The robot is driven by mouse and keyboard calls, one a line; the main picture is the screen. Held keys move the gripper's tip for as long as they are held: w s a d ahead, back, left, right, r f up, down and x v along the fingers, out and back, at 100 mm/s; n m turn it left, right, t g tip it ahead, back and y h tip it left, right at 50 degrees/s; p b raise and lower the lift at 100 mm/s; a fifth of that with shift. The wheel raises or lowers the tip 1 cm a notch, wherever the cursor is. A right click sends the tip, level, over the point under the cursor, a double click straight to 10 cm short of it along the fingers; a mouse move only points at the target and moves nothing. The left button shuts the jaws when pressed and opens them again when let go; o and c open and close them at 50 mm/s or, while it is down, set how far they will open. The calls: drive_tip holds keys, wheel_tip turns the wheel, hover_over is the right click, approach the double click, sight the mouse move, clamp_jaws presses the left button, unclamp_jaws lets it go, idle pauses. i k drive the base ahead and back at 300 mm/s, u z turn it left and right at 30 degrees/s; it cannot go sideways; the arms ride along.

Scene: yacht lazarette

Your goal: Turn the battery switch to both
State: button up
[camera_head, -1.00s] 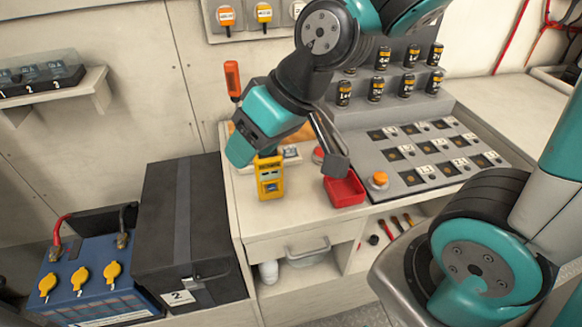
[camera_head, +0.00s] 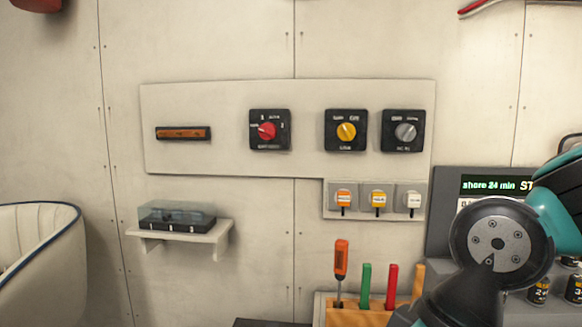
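The red rotary knob (camera_head: 267,131) sits on a black square plate on the white wall panel. Small white marks surround it, among them what look like a "1" above and a "2" at the right. The lettering is too small to read surely. The knob's pointer seems to face left, toward the mark on that side. My gripper is out of view; only a part of my arm shows at the lower right, well apart from the knob.
A yellow knob (camera_head: 346,132) and a grey knob (camera_head: 406,132) sit to the right, with an amber display (camera_head: 183,133) at left. Below are three small tagged switches (camera_head: 378,200), a shelf (camera_head: 208,237) with a clear-covered box, and a screwdriver (camera_head: 341,260) standing in a rack.

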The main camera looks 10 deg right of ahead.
sight(267, 131)
drive_tip(key=z, duration=0.05)
drive_tip(key=k, duration=0.45)
drive_tip(key=u, duration=1)
drive_tip(key=i, duration=0.65)
drive_tip(key=z, duration=0.35)
